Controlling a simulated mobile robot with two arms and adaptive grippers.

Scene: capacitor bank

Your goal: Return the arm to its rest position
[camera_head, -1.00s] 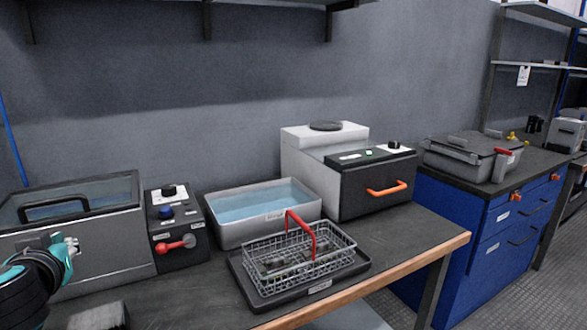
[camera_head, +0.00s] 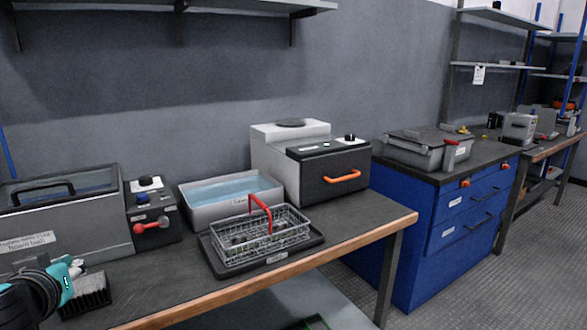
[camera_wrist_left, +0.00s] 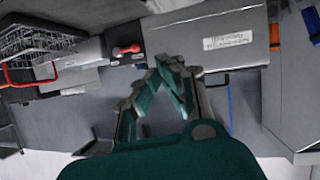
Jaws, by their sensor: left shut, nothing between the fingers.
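My left gripper (camera_head: 76,268) is at the lower left of the head view, in front of the grey lidded bath (camera_head: 60,225). It is teal and dark, and shut with nothing in it. In the left wrist view its fingers (camera_wrist_left: 165,75) meet at the tips, with the bath's labelled front (camera_wrist_left: 225,40) beyond them. The left arm (camera_head: 25,300) comes in from the lower left corner. My right gripper is not in view.
A brush-like block (camera_head: 88,292) lies on the bench close to the left gripper. A wire basket (camera_head: 262,240) with a red handle sits on a dark tray. Behind it are a water tub (camera_head: 230,205) and a machine with an orange handle (camera_head: 342,178). A blue cabinet (camera_head: 440,220) stands right.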

